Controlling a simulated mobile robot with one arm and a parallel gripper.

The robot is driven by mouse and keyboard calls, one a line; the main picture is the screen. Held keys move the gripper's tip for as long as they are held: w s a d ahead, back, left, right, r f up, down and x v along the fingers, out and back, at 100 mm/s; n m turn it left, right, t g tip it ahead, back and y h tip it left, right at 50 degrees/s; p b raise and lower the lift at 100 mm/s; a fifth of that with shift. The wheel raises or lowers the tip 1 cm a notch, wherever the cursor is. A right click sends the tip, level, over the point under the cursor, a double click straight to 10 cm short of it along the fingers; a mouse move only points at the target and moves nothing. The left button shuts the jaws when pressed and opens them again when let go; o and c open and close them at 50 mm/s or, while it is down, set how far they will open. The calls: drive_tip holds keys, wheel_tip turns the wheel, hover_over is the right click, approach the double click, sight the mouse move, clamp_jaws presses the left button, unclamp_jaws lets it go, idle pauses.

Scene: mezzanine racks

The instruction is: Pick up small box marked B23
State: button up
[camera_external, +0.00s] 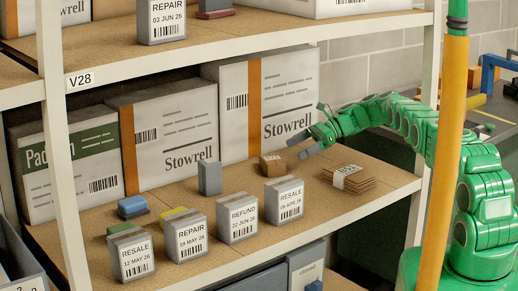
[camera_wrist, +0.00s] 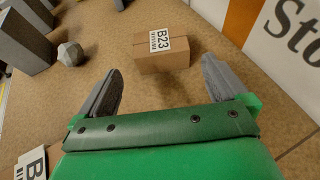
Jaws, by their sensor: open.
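The small brown box marked B23 (camera_wrist: 163,54) sits on the shelf board, with a white label on its top and front edge. In the external view the small box (camera_external: 272,166) stands in front of the large Stowrell carton. My gripper (camera_wrist: 163,84) is open and empty, its two grey fingers pointing toward the box. The box lies just beyond the fingertips, between their lines, and appears apart from them. In the external view my gripper (camera_external: 312,131) is above and to the right of the box.
Labelled grey boxes (camera_external: 283,200) line the shelf's front edge. A flat brown stack (camera_external: 349,178) lies to the right. A grey upright block (camera_external: 210,178) stands left of the small box. A grey faceted lump (camera_wrist: 71,53) lies left of it. Large Stowrell cartons (camera_external: 270,105) stand behind.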

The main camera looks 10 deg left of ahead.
sight(263, 166)
drive_tip(key=shift+x, duration=6.1)
drive_tip(key=c, duration=0.7)
drive_tip(key=shift+r, duration=0.15)
